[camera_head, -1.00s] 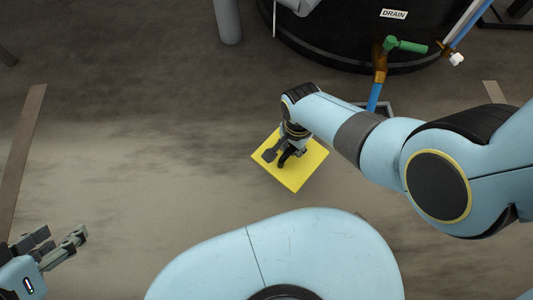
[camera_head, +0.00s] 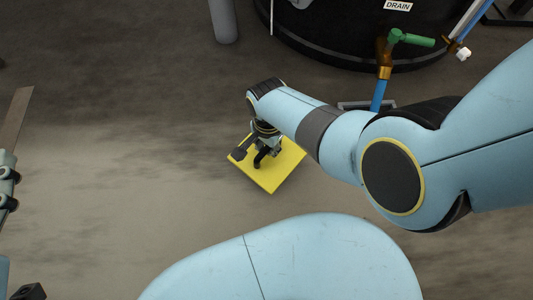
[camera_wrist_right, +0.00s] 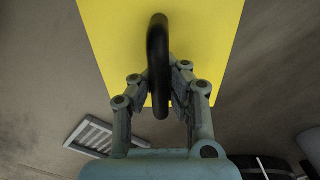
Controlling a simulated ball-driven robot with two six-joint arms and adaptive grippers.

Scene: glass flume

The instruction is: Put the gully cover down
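The gully cover is a yellow square plate (camera_head: 285,168) with a black loop handle. My right gripper (camera_head: 264,151) is over the plate, at the handle. In the right wrist view the fingers (camera_wrist_right: 160,88) close on the black handle (camera_wrist_right: 158,55) from both sides, with the yellow plate (camera_wrist_right: 108,30) beyond. I cannot tell whether the plate touches the floor. A grey slatted grate (camera_wrist_right: 92,136) in the floor shows apart from the plate. My left gripper is mostly cut off at the lower left edge; only a dark tip (camera_head: 28,291) shows, so its opening is unclear.
A large black tank (camera_head: 330,35) with a DRAIN label stands at the back. A green-handled valve (camera_head: 408,39) and blue pipe (camera_head: 378,96) come down beside a grey frame (camera_head: 366,105) on the floor. A grey post (camera_head: 223,22) stands left of it. The floor left of the cover is clear.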

